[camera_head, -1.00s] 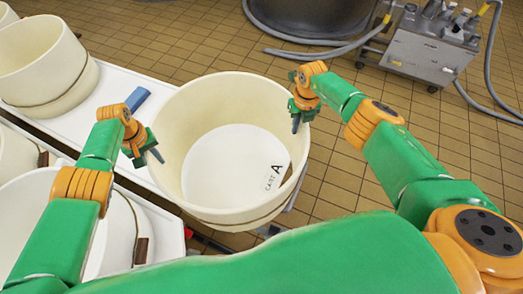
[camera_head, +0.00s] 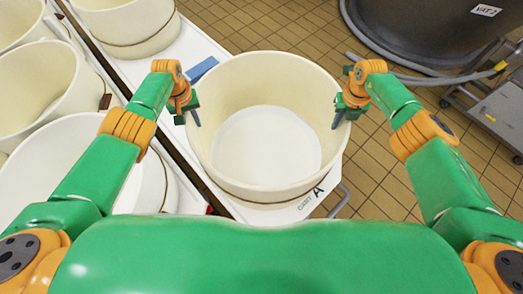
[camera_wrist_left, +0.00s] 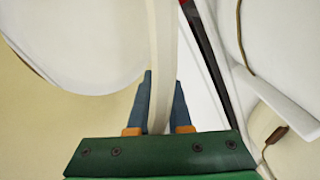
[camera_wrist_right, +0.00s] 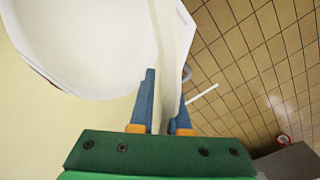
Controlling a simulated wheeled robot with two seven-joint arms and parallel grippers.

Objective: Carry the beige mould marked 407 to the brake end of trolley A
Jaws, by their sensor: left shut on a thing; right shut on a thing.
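A large beige round mould (camera_head: 265,186) is upright between my two grippers; no 407 mark shows on it. My left gripper (camera_head: 193,115) is shut on its left rim, and its wall (camera_wrist_left: 160,60) runs between the blue fingers in the left wrist view. My right gripper (camera_head: 340,115) is shut on its right rim, with the wall (camera_wrist_right: 168,60) between the fingers in the right wrist view. The mould is over the white trolley (camera_head: 290,214), whose near end reads CART A. I cannot tell whether it touches the top.
Another beige mould (camera_head: 125,38) stands further back on the trolley. A blue bar (camera_head: 203,68) lies beside the held mould. Several moulds (camera_head: 30,105) stand at the left, across a narrow dark gap. A grey handle (camera_head: 341,200) sticks out at the right.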

